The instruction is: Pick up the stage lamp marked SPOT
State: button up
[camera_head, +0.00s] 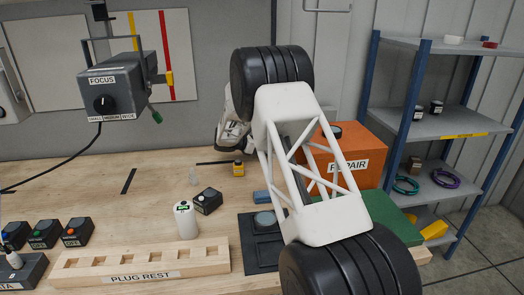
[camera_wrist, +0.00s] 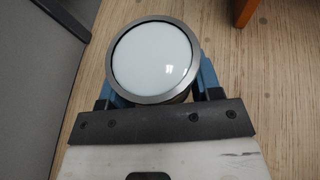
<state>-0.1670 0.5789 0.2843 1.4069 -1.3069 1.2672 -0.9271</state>
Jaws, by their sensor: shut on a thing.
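A round lamp (camera_wrist: 152,58) with a pale glassy lens and a metal rim fills the upper middle of the wrist view, its lens facing the camera. My gripper (camera_wrist: 155,88) is shut on it, with blue fingers on both sides of its body. The wooden bench top shows below and around it. No SPOT marking is readable on the side that I see. In the head view my own arm crosses the middle, and the lamp and fingertips are hidden behind it.
A grey box marked FOCUS (camera_head: 112,88) hangs at upper left. An orange REPAIR box (camera_head: 355,150) stands right of my arm, beside a blue-posted shelf (camera_head: 440,125). A wooden PLUG REST rack (camera_head: 142,262), a white bottle (camera_head: 186,222) and small dark boxes (camera_head: 76,232) occupy the front bench.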

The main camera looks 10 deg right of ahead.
jog(key=shift+r, duration=0.7)
jog(key=shift+s+r, duration=0.2)
jog(key=shift+s, duration=0.05)
jog(key=s, duration=0.5)
jog(key=s+r, duration=0.1)
jog(key=s, duration=0.9)
jog(key=shift+s+r, duration=0.2)
jog(key=shift+s, duration=0.05)
